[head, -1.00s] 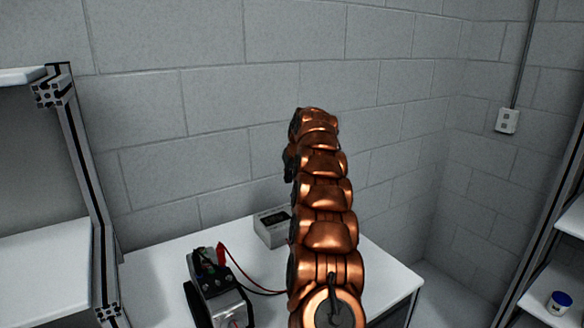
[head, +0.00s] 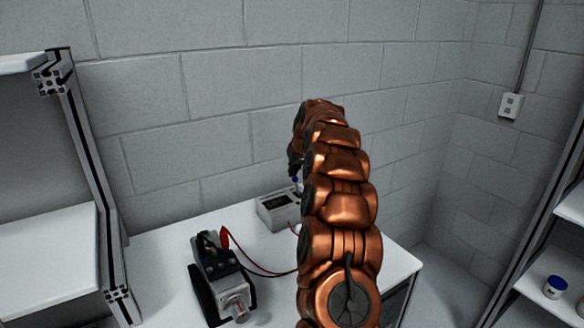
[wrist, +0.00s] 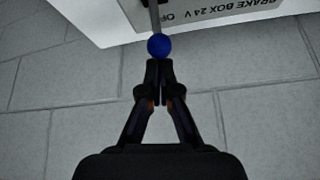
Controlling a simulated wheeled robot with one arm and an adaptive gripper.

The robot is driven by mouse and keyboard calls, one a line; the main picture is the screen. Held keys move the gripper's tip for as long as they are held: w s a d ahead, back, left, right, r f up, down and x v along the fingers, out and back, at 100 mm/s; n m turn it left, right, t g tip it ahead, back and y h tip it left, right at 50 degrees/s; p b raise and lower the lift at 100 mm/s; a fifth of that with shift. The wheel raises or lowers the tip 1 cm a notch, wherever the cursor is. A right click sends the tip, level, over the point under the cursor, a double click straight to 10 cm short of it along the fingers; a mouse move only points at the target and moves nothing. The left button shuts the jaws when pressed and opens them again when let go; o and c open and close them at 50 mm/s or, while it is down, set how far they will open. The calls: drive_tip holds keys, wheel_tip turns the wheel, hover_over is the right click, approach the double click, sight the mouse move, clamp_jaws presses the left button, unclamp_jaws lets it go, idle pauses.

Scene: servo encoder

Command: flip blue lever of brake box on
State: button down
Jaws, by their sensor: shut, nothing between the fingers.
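The brake box (head: 279,208) is a light grey box with a dark panel on the white table, partly hidden behind my arm. In the wrist view its labelled face (wrist: 205,12) reads "BRAKE BOX 24 V" upside down. Its lever has a grey rod and a blue ball knob (wrist: 158,46); the knob also shows small in the head view (head: 295,180). My gripper (wrist: 159,64) is shut and empty. Its fingertips are right at the blue knob, touching or nearly touching; I cannot tell which. In the head view the gripper is a dark shape (head: 295,163) above the box.
A motor-like device (head: 224,280) with a red clip and cables stands left of the box on the table (head: 165,262). A block wall (head: 230,90) rises behind. A shelf rack with a blue-lidded jar (head: 555,287) is at the right.

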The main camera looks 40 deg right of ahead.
drive_tip(key=shift+s+a, duration=0.1)
drive_tip(key=shift+s, duration=0.2)
drive_tip(key=shift+s+f+t+b, duration=0.15)
drive_tip(key=shift+t+b, duration=0.15)
drive_tip(key=shift+b, duration=0.25)
